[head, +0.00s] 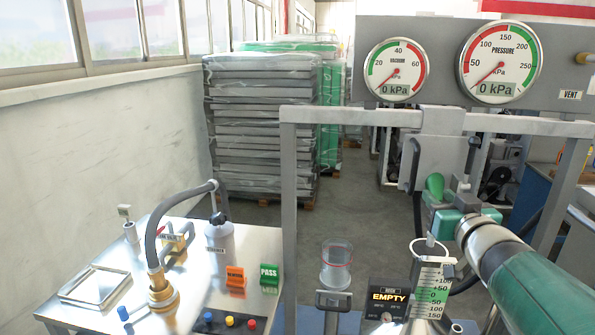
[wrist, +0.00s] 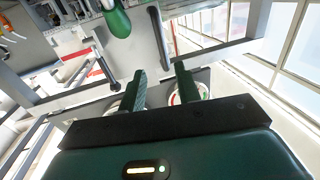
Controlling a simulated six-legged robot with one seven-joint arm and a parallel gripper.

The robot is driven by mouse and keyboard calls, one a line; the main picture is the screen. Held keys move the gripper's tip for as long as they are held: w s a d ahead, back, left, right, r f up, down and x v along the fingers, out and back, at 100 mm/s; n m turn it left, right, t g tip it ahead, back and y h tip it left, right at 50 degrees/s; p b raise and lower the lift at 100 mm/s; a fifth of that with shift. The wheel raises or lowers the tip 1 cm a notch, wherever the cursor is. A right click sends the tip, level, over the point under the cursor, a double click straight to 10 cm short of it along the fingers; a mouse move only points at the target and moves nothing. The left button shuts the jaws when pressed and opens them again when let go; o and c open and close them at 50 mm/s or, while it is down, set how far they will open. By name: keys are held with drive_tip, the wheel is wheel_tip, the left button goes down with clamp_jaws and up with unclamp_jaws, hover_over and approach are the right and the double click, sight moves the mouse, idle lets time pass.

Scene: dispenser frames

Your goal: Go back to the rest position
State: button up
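My gripper (head: 450,190) is in front of the dispenser frame (head: 350,116) at the right of the head view, below the two gauges. In the wrist view its two fingers (wrist: 161,82) stand apart with nothing between them, so it is open and empty. A green knob (head: 434,186) shows beside the gripper in the head view; it also shows in the wrist view (wrist: 117,22), beyond the fingers. I cannot tell from the head view whether the gripper touches it. The grey panel (wrist: 132,38) behind has a dark handle (wrist: 159,32).
The vacuum gauge (head: 397,70) and pressure gauge (head: 499,62) both read 0 kPa. A clear cylinder (head: 337,264) stands below the frame, near a display (head: 388,298) reading EMPTY. A metal table (head: 110,245) with a hose (head: 152,240) and grey bottle (head: 220,243) is at left.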

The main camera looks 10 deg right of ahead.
drive_tip(key=s+a+f+n+g+y, duration=0.1)
drive_tip(key=s+a+f+g+y, duration=0.1)
drive_tip(key=s+a+f+g, duration=1)
drive_tip(key=s+a+f, duration=0.4)
drive_tip(key=s+a, duration=0.2)
drive_tip(key=a, duration=0.2)
drive_tip(key=shift+s+a+f, duration=0.2)
drive_tip(key=shift+a+f, duration=0.1)
drive_tip(key=shift+a, duration=0.1)
drive_tip(key=shift+d, duration=0.25)
